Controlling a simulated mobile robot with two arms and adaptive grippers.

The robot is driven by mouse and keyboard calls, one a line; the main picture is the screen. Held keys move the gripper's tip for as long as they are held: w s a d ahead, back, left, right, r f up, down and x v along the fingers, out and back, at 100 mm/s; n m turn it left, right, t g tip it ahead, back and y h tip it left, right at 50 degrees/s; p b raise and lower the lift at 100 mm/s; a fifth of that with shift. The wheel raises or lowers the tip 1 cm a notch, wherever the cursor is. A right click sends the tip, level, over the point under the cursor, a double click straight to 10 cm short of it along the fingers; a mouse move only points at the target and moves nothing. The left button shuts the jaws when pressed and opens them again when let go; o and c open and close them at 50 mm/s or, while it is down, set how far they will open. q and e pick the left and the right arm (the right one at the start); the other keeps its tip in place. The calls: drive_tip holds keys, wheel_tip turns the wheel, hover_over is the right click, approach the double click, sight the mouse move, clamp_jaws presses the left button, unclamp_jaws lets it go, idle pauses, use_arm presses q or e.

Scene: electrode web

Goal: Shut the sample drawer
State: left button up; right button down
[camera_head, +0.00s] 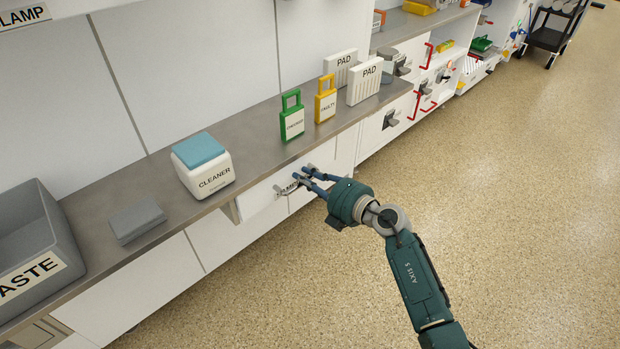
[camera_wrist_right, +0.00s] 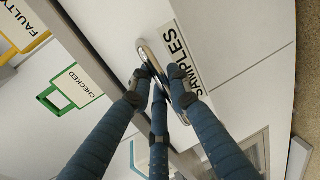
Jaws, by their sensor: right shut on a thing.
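The sample drawer (camera_head: 259,199) is a white front under the counter. It stands out a little from the cabinet, with its left side edge showing. Its label reads SAMPLES in the right wrist view (camera_wrist_right: 181,52). A silver bar handle (camera_wrist_right: 150,56) is fixed to the front next to the label. My right gripper (camera_head: 304,175) is at the drawer front, with its blue fingers closed around the handle; the fingers also show in the right wrist view (camera_wrist_right: 163,88). They partly hide the handle and label. My left gripper is not in view.
The grey counter (camera_head: 255,148) above holds a cleaner box (camera_head: 205,178), a green checked tag (camera_head: 292,122), a yellow faulty tag (camera_head: 326,104), white pads (camera_head: 363,84) and a grey waste bin (camera_head: 30,235). The speckled floor (camera_head: 520,170) in front is clear.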

drive_tip(key=c, duration=1.7)
unclamp_jaws()
drive_tip(key=shift+s+d+f, duration=0.1)
drive_tip(key=shift+s, duration=0.05)
drive_tip(key=v, duration=1.2)
